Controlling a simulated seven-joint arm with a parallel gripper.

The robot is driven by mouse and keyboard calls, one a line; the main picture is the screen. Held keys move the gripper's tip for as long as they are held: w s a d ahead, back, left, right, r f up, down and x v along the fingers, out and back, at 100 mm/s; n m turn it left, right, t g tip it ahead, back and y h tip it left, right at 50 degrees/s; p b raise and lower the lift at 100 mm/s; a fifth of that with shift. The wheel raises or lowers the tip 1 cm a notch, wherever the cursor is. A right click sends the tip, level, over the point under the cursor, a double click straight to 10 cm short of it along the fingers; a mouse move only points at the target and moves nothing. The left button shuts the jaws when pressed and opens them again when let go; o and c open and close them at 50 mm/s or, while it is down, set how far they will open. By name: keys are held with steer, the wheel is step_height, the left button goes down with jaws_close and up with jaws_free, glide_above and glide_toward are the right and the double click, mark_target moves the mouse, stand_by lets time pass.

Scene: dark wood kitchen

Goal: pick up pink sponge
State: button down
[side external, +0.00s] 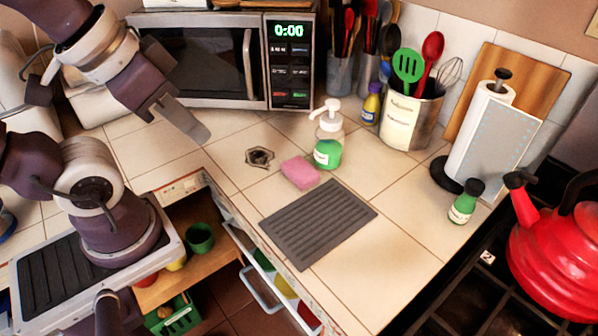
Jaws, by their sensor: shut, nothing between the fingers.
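The pink sponge (300,172) lies on the tiled counter, left of a clear soap pump bottle (328,140) with green liquid and just behind a dark ribbed mat (318,222). My gripper (194,134) is shut and empty. It appears raised, in front of the microwave and to the upper left of the sponge, clearly apart from it. Nothing covers the sponge in this view.
A small dark metal piece (260,157) sits left of the sponge. The microwave (224,60) stands behind, with a utensil crock (408,116) and paper towel roll (484,140) to the right. A red kettle (556,255) is at far right. An open drawer (262,285) is below the front edge.

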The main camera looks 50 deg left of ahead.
steer(key=c, duration=2.2)
jaws_free()
steer(key=c, duration=0.8)
jaws_free()
steer(key=shift+c, duration=0.2)
steer(key=m+g+y, duration=0.3)
steer(key=m+g, duration=0.3)
steer(key=m, duration=1.2)
glide_above(301, 168)
steer(key=d, duration=0.3)
steer(key=d+x, duration=0.1)
steer(key=x, duration=0.4)
steer(key=d+x, duration=0.1)
steer(key=x, duration=0.4)
steer(key=d+f+x, duration=0.1)
steer(key=x, duration=0.5)
steer(key=shift+w+d, duration=0.3)
steer(key=shift+w, duration=0.05)
steer(key=x, duration=0.7)
steer(key=shift+a, duration=0.15)
